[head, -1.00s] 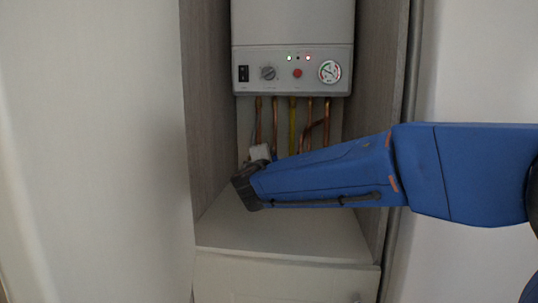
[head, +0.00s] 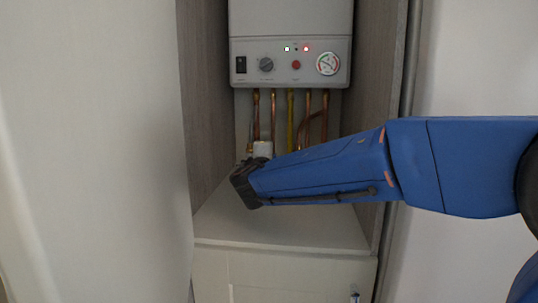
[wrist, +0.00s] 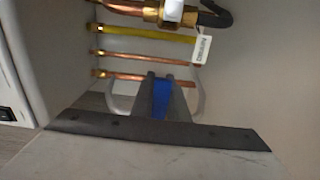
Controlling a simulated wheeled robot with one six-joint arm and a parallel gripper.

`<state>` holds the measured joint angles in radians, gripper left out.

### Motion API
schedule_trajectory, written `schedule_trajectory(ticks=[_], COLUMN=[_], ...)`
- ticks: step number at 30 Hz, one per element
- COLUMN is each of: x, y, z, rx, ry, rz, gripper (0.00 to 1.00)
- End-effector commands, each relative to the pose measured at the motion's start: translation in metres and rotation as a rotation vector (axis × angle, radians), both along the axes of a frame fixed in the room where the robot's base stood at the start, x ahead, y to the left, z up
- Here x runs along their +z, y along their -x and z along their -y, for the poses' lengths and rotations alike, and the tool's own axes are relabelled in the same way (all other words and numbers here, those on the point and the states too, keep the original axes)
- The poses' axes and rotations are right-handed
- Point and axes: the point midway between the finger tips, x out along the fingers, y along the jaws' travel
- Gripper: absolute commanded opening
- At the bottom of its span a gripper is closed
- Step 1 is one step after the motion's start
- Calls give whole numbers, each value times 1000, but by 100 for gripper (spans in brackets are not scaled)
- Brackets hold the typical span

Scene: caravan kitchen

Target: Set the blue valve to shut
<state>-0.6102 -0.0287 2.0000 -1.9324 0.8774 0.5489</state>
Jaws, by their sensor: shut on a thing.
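The blue valve handle (wrist: 161,98) shows in the wrist view as a blue strip between the two dark fingers of my gripper (wrist: 160,84). The fingers are shut on it, in front of a copper pipe (wrist: 125,75). My fingers hide most of the handle and the valve body, so I cannot read its angle against the pipe. In the head view my gripper (head: 262,150) is a pale piece beyond the dark wrist, at the lower ends of the left pipes. The blue handle cannot be made out there.
A boiler (head: 290,62) with lit lamps hangs above several copper pipes and a yellow pipe (head: 290,108). Cabinet walls (head: 207,110) stand close on both sides; a bare shelf (head: 290,230) lies below.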

Motion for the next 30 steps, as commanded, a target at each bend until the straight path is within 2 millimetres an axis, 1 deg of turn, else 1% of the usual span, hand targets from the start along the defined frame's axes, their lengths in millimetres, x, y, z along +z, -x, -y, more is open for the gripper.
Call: schedule_trajectory(ticks=[1, 2, 3, 11, 14, 16, 20, 30], x=[-3, -3, -3, -2, -1, -1, -1, -1], y=[0, 0, 0, 0, 4, 10, 29, 93], z=[0, 0, 0, 0, -1, -2, -6, -19], rx=[0, 0, 0, 0, 0, 1, 3, 4], ry=[0, 0, 0, 0, 0, 0, 0, 0], rz=[-5, -5, -4, -3, -2, -1, -2, -2], gripper=[21, 28, 33, 33, 33, 33, 33, 33])
